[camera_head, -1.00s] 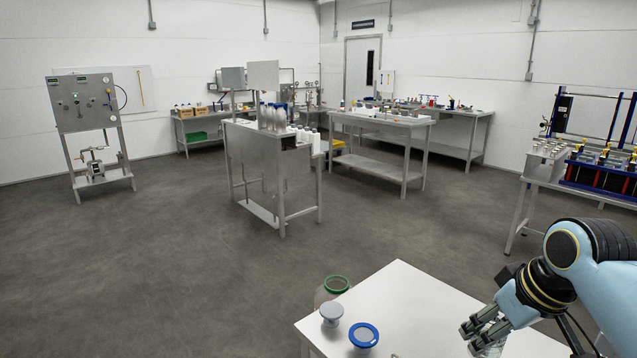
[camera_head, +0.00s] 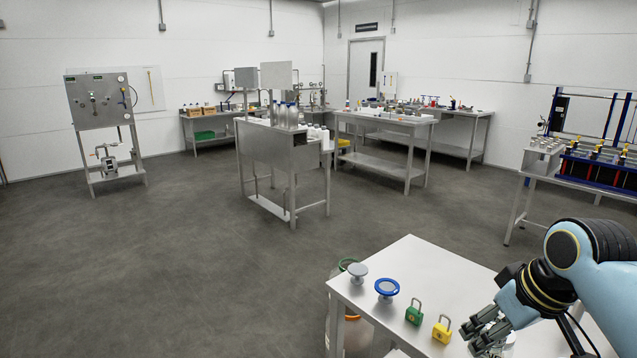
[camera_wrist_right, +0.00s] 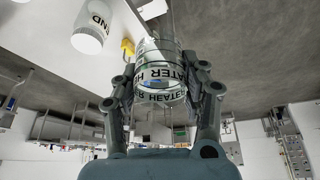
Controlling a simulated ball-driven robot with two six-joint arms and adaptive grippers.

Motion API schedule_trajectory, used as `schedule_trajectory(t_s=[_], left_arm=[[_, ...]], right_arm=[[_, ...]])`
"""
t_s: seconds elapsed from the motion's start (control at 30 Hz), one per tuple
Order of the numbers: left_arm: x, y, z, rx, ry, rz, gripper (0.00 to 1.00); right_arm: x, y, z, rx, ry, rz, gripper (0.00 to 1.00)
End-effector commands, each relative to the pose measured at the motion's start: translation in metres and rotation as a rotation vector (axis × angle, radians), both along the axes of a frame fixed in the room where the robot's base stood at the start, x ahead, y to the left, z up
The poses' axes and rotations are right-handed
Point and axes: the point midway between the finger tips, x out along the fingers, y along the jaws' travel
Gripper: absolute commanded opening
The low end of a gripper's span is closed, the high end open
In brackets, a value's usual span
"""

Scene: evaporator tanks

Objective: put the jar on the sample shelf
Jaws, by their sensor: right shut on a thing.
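My right gripper (camera_head: 482,325) is at the lower right of the head view, in front of the near white table. In the right wrist view its fingers (camera_wrist_right: 163,92) are shut on a clear glass jar (camera_wrist_right: 160,72) with a white label that reads partly "HEATER". In the head view the jar (camera_head: 493,345) shows only as a clear edge below the fingers, at the picture's bottom. My left gripper is not in view. I cannot tell which surface is the sample shelf.
A steel bench with bottles (camera_head: 272,155) stands beyond. Open grey floor (camera_head: 180,250) lies to the left.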

Motion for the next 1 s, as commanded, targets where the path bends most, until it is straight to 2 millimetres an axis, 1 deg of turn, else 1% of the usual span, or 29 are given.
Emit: schedule_trajectory(t_s=[0.03, 0.27, 0.33, 0.47, 0.57, 0.6, 0.77, 0.8, 0.9, 1.0], left_arm=[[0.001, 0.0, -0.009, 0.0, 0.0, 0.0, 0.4], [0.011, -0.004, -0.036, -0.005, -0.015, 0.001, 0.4], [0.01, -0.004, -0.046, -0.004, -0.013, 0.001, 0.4], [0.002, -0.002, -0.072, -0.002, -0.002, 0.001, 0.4], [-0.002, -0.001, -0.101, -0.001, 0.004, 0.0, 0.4], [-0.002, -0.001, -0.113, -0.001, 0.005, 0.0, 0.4], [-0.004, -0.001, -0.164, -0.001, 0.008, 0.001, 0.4], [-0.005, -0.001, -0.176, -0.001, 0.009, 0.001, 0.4], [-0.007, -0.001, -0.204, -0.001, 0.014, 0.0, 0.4], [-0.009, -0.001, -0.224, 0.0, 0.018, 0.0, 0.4]], right_arm=[[0.0, 0.0, -0.008, -0.001, -0.001, 0.0, 0.0], [0.0, 0.0, -0.037, 0.0, 0.0, 0.0, 0.0], [0.0, 0.0, -0.046, 0.0, 0.0, 0.0, 0.0], [0.0, 0.0, -0.073, 0.0, 0.001, 0.0, 0.0], [0.0, 0.0, -0.102, -0.001, 0.002, 0.0, 0.0], [0.0, 0.0, -0.115, 0.0, 0.003, 0.0, 0.0], [-0.001, 0.0, -0.167, 0.0, 0.007, 0.0, 0.0], [-0.001, 0.0, -0.18, -0.001, 0.009, 0.0, 0.0], [-0.002, 0.0, -0.21, 0.0, 0.014, 0.0, 0.0], [-0.003, 0.0, -0.232, 0.0, 0.018, 0.0, 0.0]])
